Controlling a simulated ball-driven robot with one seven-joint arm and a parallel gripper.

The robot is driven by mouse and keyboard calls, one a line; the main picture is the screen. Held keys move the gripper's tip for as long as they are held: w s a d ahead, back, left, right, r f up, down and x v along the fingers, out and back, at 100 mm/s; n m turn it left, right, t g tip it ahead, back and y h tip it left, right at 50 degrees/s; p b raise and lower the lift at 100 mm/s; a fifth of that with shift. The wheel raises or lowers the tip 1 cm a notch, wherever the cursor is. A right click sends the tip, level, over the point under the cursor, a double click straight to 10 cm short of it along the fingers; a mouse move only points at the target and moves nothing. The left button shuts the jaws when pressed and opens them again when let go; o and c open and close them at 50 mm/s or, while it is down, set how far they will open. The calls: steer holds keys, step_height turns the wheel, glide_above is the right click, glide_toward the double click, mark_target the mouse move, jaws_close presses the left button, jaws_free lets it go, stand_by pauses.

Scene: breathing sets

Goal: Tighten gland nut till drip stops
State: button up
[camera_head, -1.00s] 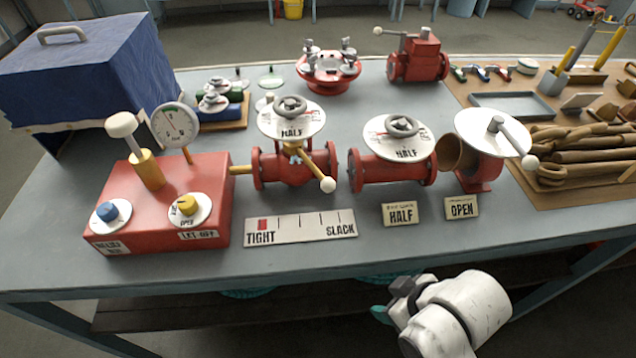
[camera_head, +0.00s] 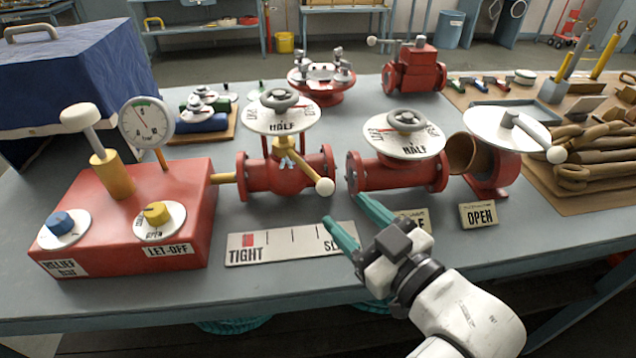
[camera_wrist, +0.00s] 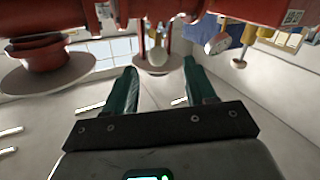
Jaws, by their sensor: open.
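The left red valve (camera_head: 262,174) stands mid-bench with a handwheel and a white dial plate (camera_head: 305,117) on top. Below the plate is a brass-coloured gland nut (camera_head: 283,147). A brass lever with a cream ball end (camera_head: 325,186) slopes down from it towards the front right. A white TIGHT to SLACK strip (camera_head: 290,245) lies in front. My gripper (camera_head: 345,211) is open and empty, its teal fingers apart, in front of and right of the ball, not touching it. In the wrist view my gripper (camera_wrist: 160,75) has a pale rounded shape beyond its fingers.
A second red valve (camera_head: 400,172) with a HALF card, partly hidden by my finger, stands right. Farther right is a flap valve (camera_head: 490,180) with an OPEN card (camera_head: 478,214). A red pump box (camera_head: 125,220) with a gauge (camera_head: 146,122) stands left. Bench front is mostly clear.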

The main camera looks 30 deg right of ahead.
mark_target(314, 173)
steer(key=shift+w+d+r, duration=0.1)
steer(key=shift+w+r, duration=0.05)
steer(key=shift+r, duration=0.05)
steer(key=shift+w, duration=0.25)
steer(key=w, duration=0.3)
steer(key=w+a, duration=0.1)
steer(key=w, duration=0.6)
steer(key=shift+a+p, duration=0.2)
steer(key=shift+p, duration=0.15)
steer(key=shift+c, duration=0.3)
jaws_close()
